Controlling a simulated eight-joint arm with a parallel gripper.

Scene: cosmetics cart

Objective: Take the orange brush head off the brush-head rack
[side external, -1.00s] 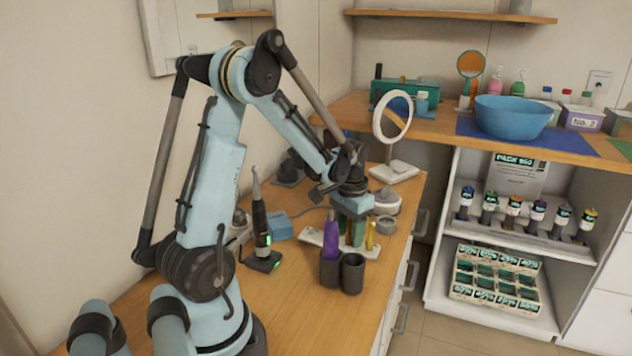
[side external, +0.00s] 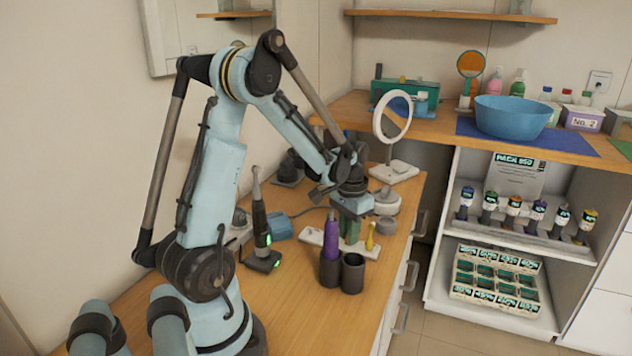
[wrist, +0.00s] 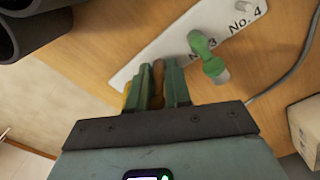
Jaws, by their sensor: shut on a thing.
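My gripper (wrist: 160,85) points down over the brush-head rack, its green fingers shut on the orange brush head (wrist: 158,72). The head shows as a narrow orange-brown strip between the fingers, and its lower end is hidden. I cannot tell whether it still sits on its peg. In the side view my gripper (side external: 351,228) is above the rack's right half. The white rack (wrist: 150,58) carries labels "No. 3" and "No. 4"; it also shows in the side view (side external: 312,236).
A green brush head (wrist: 203,47) stands close beside the fingers; a yellow one (side external: 370,236) is on the other side. Two dark cups (side external: 352,274) stand in front of the rack, one holding a purple-handled tool (side external: 331,238). A ring-light mirror (side external: 392,116) stands behind.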

